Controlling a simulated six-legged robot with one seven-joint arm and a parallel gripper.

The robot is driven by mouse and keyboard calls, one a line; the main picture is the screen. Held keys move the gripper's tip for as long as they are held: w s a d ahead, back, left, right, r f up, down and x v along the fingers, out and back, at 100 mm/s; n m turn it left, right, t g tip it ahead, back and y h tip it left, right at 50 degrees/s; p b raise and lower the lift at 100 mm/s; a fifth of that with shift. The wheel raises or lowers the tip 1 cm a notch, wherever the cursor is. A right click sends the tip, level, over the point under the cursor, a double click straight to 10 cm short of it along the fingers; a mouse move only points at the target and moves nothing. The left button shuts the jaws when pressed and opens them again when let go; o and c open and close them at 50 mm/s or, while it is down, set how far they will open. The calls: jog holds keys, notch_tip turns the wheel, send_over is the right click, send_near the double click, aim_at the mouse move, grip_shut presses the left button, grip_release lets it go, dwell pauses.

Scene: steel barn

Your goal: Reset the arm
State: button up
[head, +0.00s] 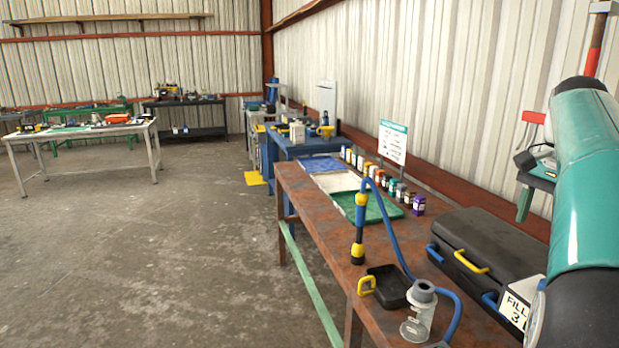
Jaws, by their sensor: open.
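A teal and black link of my arm (583,190) fills the right edge of the head view, close to the camera. It covers part of the wall and the right end of the near bench.
A rusty-topped bench (310,215) holds a black case (490,245), a black tray with a yellow handle (388,288), a clear jar (420,310), a blue hose (392,225), a green tray (375,212) and several small bottles. Open concrete floor (150,260) lies left.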

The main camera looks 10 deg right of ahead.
jog(key=a+f+n+t, duration=0.15)
jog(key=a+n, duration=0.35)
jog(key=a, duration=0.8)
jog(key=s+a+f+n+t, duration=0.1)
jog(key=s+a+f+n, duration=0.3)
jog(key=a+f, duration=0.4)
jog(key=s+a+f+n+t, duration=0.2)
jog(key=s+a+f+n, duration=0.3)
jog(key=a+f, duration=0.4)
jog(key=a+n, duration=0.1)
jog(key=a, duration=0.5)
jog(key=shift+s+f, duration=0.2)
jog(key=shift+s, duration=0.05)
jog(key=shift+t, duration=0.25)
jog(key=c, duration=0.5)
jog(key=shift+o, duration=0.2)
jog(key=shift+d, duration=0.15)
jog(key=shift+d, duration=0.1)
